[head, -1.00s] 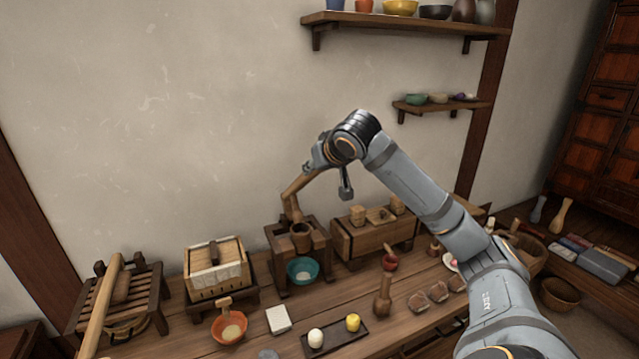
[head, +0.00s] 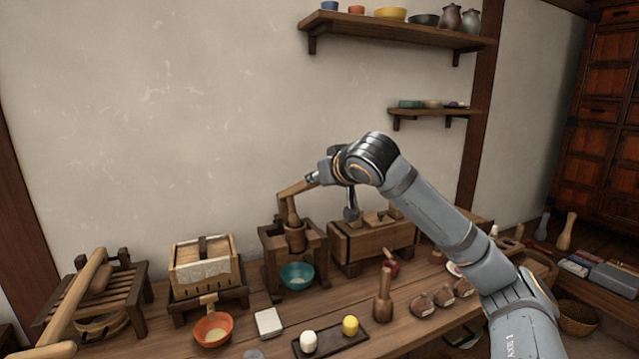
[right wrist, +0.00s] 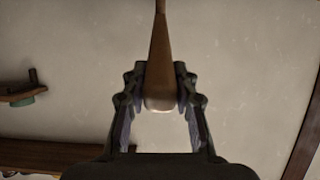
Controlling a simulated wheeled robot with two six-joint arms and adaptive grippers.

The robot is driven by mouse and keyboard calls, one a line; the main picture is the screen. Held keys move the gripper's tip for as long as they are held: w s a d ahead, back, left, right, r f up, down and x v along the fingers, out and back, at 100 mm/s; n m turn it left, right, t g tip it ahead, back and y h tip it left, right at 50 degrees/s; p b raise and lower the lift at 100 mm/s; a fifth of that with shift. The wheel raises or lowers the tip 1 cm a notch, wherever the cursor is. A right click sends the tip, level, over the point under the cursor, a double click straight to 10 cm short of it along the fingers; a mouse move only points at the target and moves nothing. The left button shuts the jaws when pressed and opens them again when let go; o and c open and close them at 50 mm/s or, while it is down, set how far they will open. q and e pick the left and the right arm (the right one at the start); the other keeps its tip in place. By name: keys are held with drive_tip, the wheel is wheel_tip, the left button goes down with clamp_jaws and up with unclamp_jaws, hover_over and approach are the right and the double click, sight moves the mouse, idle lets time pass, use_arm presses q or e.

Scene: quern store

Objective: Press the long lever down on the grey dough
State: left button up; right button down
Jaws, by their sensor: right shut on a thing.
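The wooden press (head: 270,250) stands on the bench against the wall. Its long lever (head: 298,187) slopes gently up to the right. A plunger hangs from the lever into the wooden cup (head: 296,238), above a teal bowl (head: 297,277). My right gripper (head: 320,178) is at the lever's free end. In the right wrist view my right gripper (right wrist: 160,80) is shut around the lever's handle (right wrist: 160,45), with its rounded end between the fingers. I cannot see the grey dough; the inside of the cup is hidden. My left gripper is not in view.
A wooden chest (head: 372,245) stands close right of the press. A cloth-lined box (head: 203,270) is to its left, and a slatted rack (head: 125,290) farther left. In front are an orange bowl (head: 212,330), a dark tray (head: 330,340) and an upright pestle (head: 383,300).

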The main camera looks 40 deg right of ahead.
idle(0.3)
drive_tip(key=c, duration=1)
unclamp_jaws()
drive_tip(key=shift+c, duration=0.2)
wheel_tip(320, 180, up, 10)
